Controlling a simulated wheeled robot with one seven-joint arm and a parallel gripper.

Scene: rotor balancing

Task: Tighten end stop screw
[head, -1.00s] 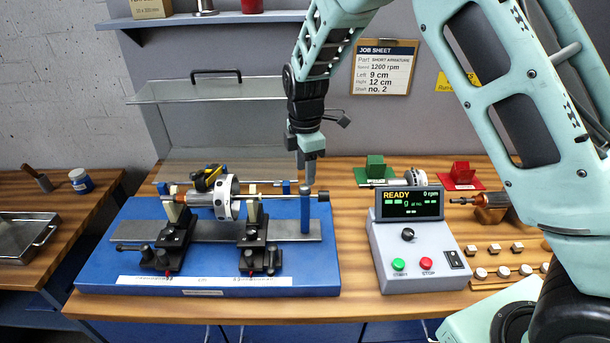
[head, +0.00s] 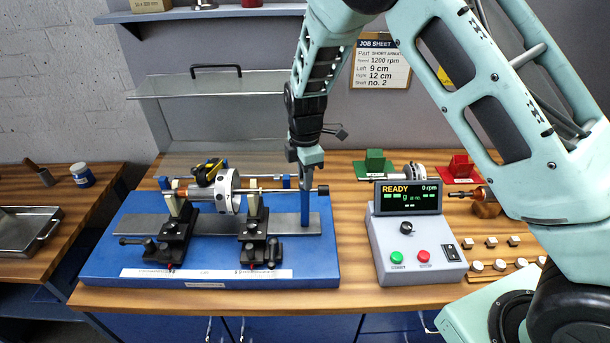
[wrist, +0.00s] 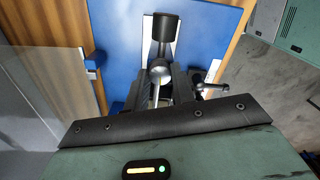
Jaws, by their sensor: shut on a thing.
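My gripper (head: 305,180) points down at the top of the blue end stop post (head: 305,212), at the right end of the balancing stand (head: 110,265). It is shut on the end stop screw there; the fingers hide most of the grip.
The control box (head: 415,240) right of the stand reads READY, 0 rpm. A green block (head: 375,160) and a red block (head: 461,166) stand behind it. A clear guard with a black handle (head: 216,70) is raised behind the stand. Several small weights lie at right.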

